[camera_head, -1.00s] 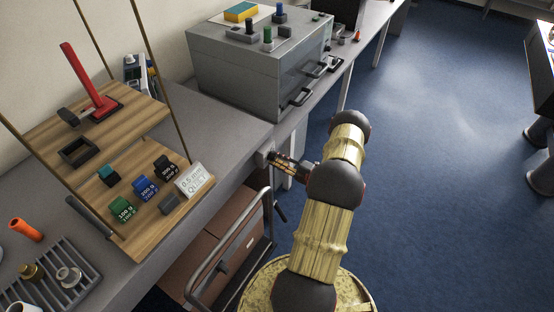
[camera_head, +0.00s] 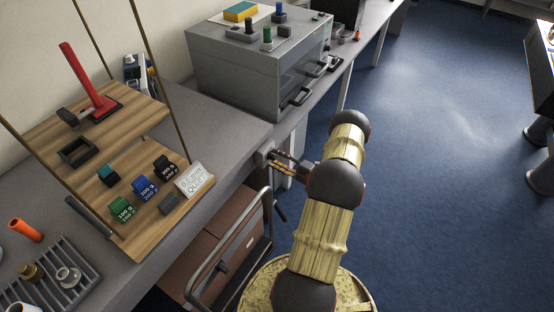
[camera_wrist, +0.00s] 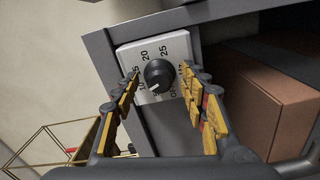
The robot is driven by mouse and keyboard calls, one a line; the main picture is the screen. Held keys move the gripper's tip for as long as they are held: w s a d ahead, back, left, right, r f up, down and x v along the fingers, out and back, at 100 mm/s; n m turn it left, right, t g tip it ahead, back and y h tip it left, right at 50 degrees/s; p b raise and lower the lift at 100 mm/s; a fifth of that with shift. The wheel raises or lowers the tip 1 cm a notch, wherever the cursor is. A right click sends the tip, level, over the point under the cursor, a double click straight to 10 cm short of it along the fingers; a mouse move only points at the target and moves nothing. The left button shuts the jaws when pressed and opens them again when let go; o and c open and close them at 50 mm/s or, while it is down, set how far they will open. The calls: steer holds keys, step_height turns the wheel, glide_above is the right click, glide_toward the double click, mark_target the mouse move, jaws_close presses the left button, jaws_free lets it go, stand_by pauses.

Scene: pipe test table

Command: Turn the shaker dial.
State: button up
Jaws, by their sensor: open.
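The shaker dial (camera_wrist: 158,74) is a round black knob with a white pointer mark, on a pale square plate (camera_wrist: 181,48) with numbers around it. The plate is fixed to a grey table frame. In the wrist view my gripper (camera_wrist: 168,86) is open, with one finger on each side of the knob and a gap on both sides. The pointer is toward the plate's lower left. In the head view my gripper (camera_head: 290,160) is at the table's front edge, facing the small pale plate (camera_head: 264,157); the knob is not clear there.
A cardboard box (camera_wrist: 268,100) is right of the dial, under the table. A cart with a metal handle (camera_head: 232,243) stands close to my arm. A grey cabinet with handles (camera_head: 250,75) and a wooden shelf (camera_head: 150,108) stand on the table. Blue floor at right is open.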

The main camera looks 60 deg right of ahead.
steer(key=s, duration=1.2)
stand_by(0.3)
